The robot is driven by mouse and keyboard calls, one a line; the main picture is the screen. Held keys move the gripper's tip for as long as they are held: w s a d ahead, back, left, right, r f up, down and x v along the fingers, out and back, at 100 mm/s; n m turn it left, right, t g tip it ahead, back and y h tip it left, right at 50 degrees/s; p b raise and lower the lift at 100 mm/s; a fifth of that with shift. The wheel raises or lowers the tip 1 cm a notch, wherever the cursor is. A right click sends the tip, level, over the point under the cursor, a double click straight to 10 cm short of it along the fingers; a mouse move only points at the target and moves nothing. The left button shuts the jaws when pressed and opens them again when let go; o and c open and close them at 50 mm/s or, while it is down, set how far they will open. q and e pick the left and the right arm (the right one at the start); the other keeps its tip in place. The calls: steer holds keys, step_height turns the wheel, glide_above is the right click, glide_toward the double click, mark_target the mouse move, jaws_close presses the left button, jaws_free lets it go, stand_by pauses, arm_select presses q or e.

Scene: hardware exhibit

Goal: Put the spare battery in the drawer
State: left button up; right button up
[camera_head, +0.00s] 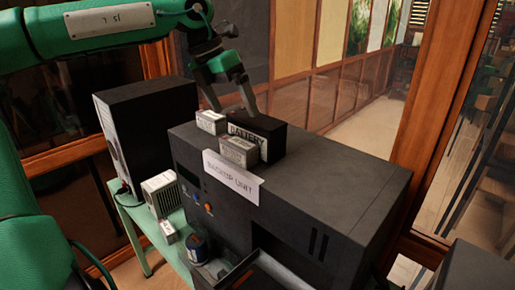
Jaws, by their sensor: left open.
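A black box labelled BATTERY (270,137) sits on top of the dark grey backup unit (330,190). My left gripper (233,104) is open, with its fingers pointing down at the battery's far left edge. One fingertip is at the battery's top rear edge and the other is left of it, behind a small white box. I cannot tell whether either finger touches the battery. An open drawer (262,262) seems to stick out low on the unit's front; its inside is mostly out of view. My right gripper is not in view.
Two small whitish boxes (211,122) (238,152) stand close beside the battery. A "BACKUP UNIT" sign (231,177) is on the unit's front edge. The unit's right top is clear.

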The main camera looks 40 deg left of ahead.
mark_target(238, 141)
arm_select(q)
steer(key=f+y, duration=0.1)
steer(key=f, duration=0.1)
steer(key=w+f+p, duration=0.1)
steer(key=f, duration=0.1)
steer(key=a+f+g+y+p, duration=0.1)
steer(key=f, duration=0.1)
steer(key=shift+w+f+y, duration=0.3)
steer(key=shift+w+f, duration=0.05)
steer(key=shift+f, duration=0.05)
steer(key=shift+d+f+p, duration=0.1)
steer(key=shift+f+p, duration=0.4)
steer(key=shift+p, duration=0.2)
steer(key=f, duration=0.1)
steer(key=f+p, duration=0.1)
steer(key=f, duration=0.1)
steer(key=shift+w+d+p, duration=0.1)
steer(key=shift+w+p, duration=0.2)
steer(key=shift+f, duration=0.65)
steer(key=shift+c, duration=0.2)
